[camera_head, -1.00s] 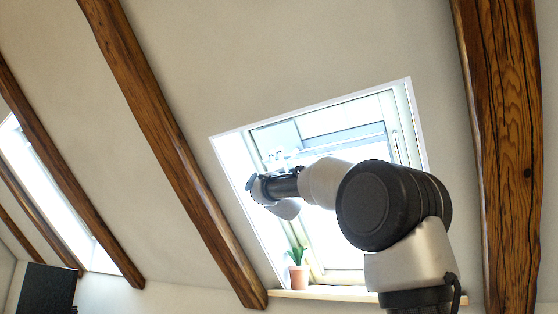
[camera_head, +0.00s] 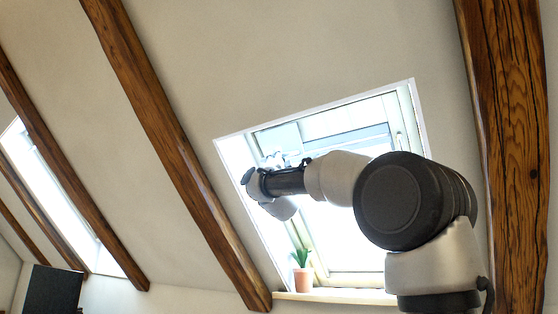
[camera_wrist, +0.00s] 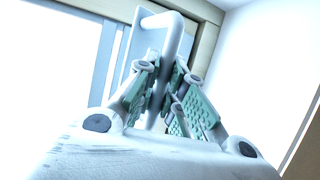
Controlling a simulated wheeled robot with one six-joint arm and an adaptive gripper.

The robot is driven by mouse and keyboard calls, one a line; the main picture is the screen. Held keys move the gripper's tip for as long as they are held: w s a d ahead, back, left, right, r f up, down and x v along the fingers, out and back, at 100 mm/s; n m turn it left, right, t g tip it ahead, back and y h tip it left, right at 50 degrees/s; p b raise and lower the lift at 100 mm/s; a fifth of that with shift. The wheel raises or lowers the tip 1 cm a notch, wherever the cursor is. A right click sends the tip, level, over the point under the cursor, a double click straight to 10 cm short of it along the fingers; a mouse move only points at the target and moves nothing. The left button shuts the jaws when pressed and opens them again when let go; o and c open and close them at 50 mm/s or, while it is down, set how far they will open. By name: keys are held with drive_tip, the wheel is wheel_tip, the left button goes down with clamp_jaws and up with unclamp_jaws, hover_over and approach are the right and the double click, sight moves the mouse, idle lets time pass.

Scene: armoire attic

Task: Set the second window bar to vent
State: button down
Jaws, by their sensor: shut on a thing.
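The window (camera_head: 355,140) is a sloped roof window with a pale frame and bright glass, in the middle of the head view. Its bar (camera_wrist: 178,35) is a white rounded handle at the top centre of the wrist view. My gripper (camera_wrist: 170,82), with green ribbed finger pads, is shut on the bar, with a finger on each side. In the head view my gripper (camera_head: 277,160) is small and pale against the window's left part. My arm covers much of the lower window there. The head view does not show the bar clearly.
A potted plant (camera_head: 302,275) stands on the sill (camera_head: 335,297) below my wrist. Wooden beams flank the window, one on the left (camera_head: 165,140) and one on the right (camera_head: 508,150). Another roof window (camera_head: 50,190) and a dark panel (camera_head: 52,290) are at far left.

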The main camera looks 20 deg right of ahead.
drive_tip(key=c, duration=1.5)
unclamp_jaws()
drive_tip(key=shift+s+f, duration=0.1)
drive_tip(key=v, duration=1.1)
drive_tip(key=shift+s+a+f, duration=0.1)
drive_tip(key=shift+s+f, duration=0.15)
